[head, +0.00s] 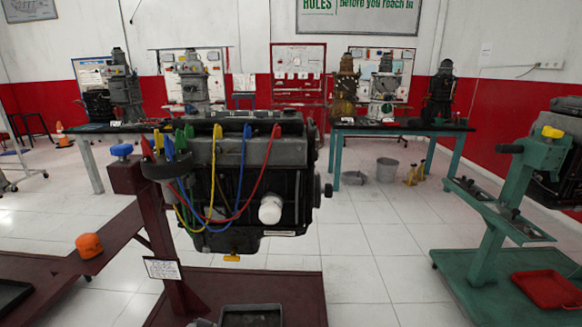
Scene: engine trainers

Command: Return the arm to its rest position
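Neither of my grippers and no part of my arms can be made out in the head view. An engine (256,165) with red, blue, green and yellow leads on its front stands in the middle, mounted on a dark red stand (160,225). A white oil filter (270,209) shows low on its front. The lead clips sit at the engine's top left, and a yellow plug (231,257) hangs at its underside.
An orange part (89,245) rests on the dark red frame at left. A green stand (500,225) with a red tray (546,289) is at right. Workbenches (400,128) with engines line the back. The tiled floor (370,255) between stands is clear.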

